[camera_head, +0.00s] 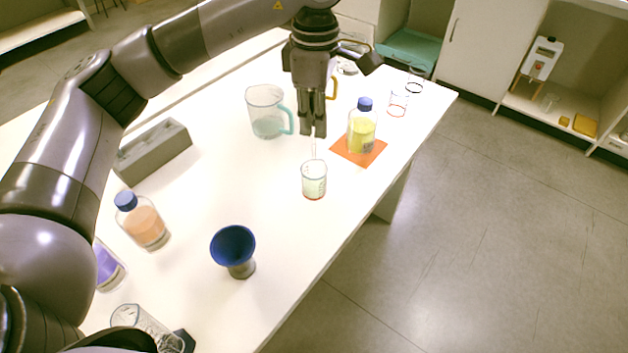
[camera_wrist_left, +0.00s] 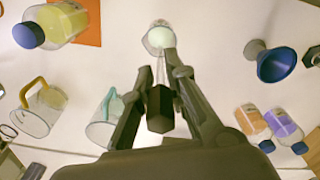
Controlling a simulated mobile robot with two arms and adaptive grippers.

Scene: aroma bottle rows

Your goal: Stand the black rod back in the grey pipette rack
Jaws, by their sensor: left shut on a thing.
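My left gripper (camera_head: 312,132) points down above the small graduated beaker (camera_head: 314,181) near the middle of the table. It is shut on the black rod (camera_wrist_left: 160,110), whose dark block-like end shows between the fingers in the left wrist view. A thin, pale tip reaches from the rod toward the beaker; whether it enters the beaker is unclear. The grey pipette rack (camera_head: 152,152) stands at the left of the table in the head view, apart from the gripper and partly behind my left arm. My right gripper is not in view.
A yellow bottle (camera_head: 361,131) stands on an orange mat (camera_head: 376,154) right of the beaker. A jug (camera_head: 266,112) with a teal handle stands left of the gripper. A blue funnel (camera_head: 233,248) and an orange bottle (camera_head: 144,222) stand nearer. White table shows between rack and beaker.

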